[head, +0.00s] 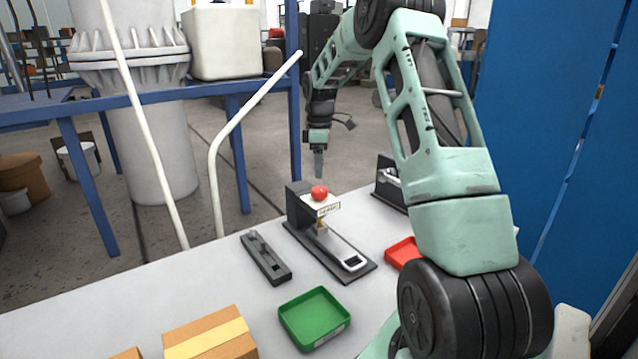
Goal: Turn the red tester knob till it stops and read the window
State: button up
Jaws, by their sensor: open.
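The red tester knob (319,192) sits on top of the dark upright housing of the tester (299,208), at the far end of its base plate. A pale label or window plate (325,207) is on the housing just below the knob; its reading is too small to make out. A metal part with a light-rimmed end (348,258) lies along the tester's base. My gripper (319,172) points down just above the red knob, with a small gap between them. Its fingers are open and hold nothing; they look narrow from this side.
A green tray (314,318) and a dark grey slotted block (265,257) lie on the light table. A red tray (403,252) and a second dark fixture (388,184) are at right, partly behind my arm. A cardboard box (210,338) stands front left. White bent tubes rise at the table's far edge.

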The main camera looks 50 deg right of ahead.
aim_at(320, 189)
notch_tip(320, 189, down, 7)
jog(key=shift+f+p, duration=0.1)
jog(key=shift+p, duration=0.55)
jog(key=c, duration=1)
